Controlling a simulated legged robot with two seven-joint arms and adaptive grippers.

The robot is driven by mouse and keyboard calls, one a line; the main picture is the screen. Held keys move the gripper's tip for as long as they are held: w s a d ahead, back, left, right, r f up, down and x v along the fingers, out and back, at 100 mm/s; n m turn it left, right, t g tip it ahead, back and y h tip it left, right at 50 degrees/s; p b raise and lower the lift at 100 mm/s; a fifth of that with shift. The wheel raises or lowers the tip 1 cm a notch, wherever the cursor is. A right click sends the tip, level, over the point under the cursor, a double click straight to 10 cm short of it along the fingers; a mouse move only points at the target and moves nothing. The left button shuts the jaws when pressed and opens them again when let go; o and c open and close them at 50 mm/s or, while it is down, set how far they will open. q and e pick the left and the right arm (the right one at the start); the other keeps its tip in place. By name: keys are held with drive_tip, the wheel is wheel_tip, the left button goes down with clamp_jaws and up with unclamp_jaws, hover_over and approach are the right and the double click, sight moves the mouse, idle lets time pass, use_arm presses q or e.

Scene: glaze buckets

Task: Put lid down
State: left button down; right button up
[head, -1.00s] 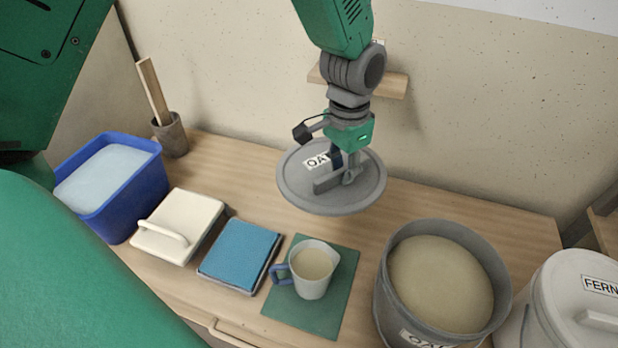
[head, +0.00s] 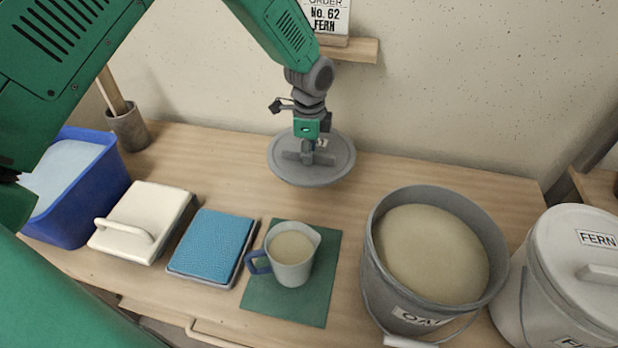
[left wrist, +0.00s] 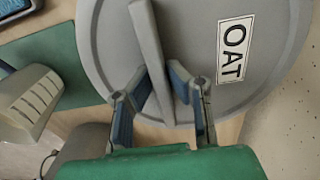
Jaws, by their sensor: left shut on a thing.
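The grey round lid (head: 331,164) is held over the back middle of the table, near the wall. My left gripper (head: 308,152) is shut on the lid's bar handle (left wrist: 152,60). The left wrist view shows the OAT label on the lid (left wrist: 262,40), with a finger on each side of the handle (head: 293,156). I cannot tell whether the lid's underside touches the table. The grey OAT bucket (head: 372,262) stands open at the right, full of pale glaze (head: 435,255). My right gripper is not in view.
A jug (head: 291,262) of pale liquid stands on a green mat (head: 305,310). Left of it are a blue sponge tray (head: 212,246), a white handled block (head: 140,225) and a blue tub (head: 90,205). A lidded FERN bucket (head: 565,260) is far right. Table between lid and bucket is clear.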

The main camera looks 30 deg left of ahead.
sight(314, 161)
use_arm(q)
drive_tip(key=f, duration=0.1)
drive_tip(key=d+f, duration=0.1)
drive_tip(key=f, duration=0.1)
drive_tip(key=shift+d, duration=0.1)
drive_tip(key=shift+f, duration=0.35)
drive_tip(key=f, duration=0.1)
drive_tip(key=a+f+b, duration=0.1)
drive_tip(key=shift+f, duration=0.35)
drive_tip(key=shift+a+f, duration=0.1)
drive_tip(key=shift+f, duration=0.2)
drive_tip(key=c, duration=1.6)
unclamp_jaws()
drive_tip(key=shift+r, duration=0.1)
drive_tip(key=shift+o, duration=0.2)
drive_tip(key=shift+d, duration=0.4)
wheel_tip(314, 161, up, 12)
drive_tip(key=shift+r+p, duration=0.1)
drive_tip(key=shift+p, duration=0.85)
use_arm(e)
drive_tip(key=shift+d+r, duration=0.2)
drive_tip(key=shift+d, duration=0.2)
